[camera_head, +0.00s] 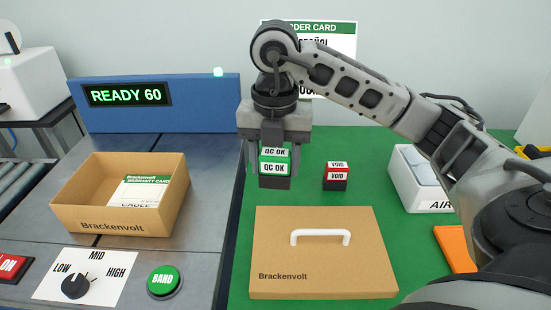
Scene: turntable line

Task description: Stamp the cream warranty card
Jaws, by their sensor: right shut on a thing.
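The cream warranty card (147,188) with a green heading lies in the open brown Brackenvolt box (75,212) at the left, on top of another white paper. My right gripper (274,150) is shut on the green QC OK stamp (275,168), above the green mat and behind the box lid. The stamp is upright, with its dark base downward. A red VOID stamp (336,176) stands on the green mat to its right. My left gripper does not show.
The box lid (322,266) with a white handle lies at the front of the green mat (375,190). A white bin (412,180) and an orange object (455,248) are at the right. A knob panel (85,276), green BAND button (164,282) and red button (12,266) line the left front. A READY 60 display (126,95) stands behind.

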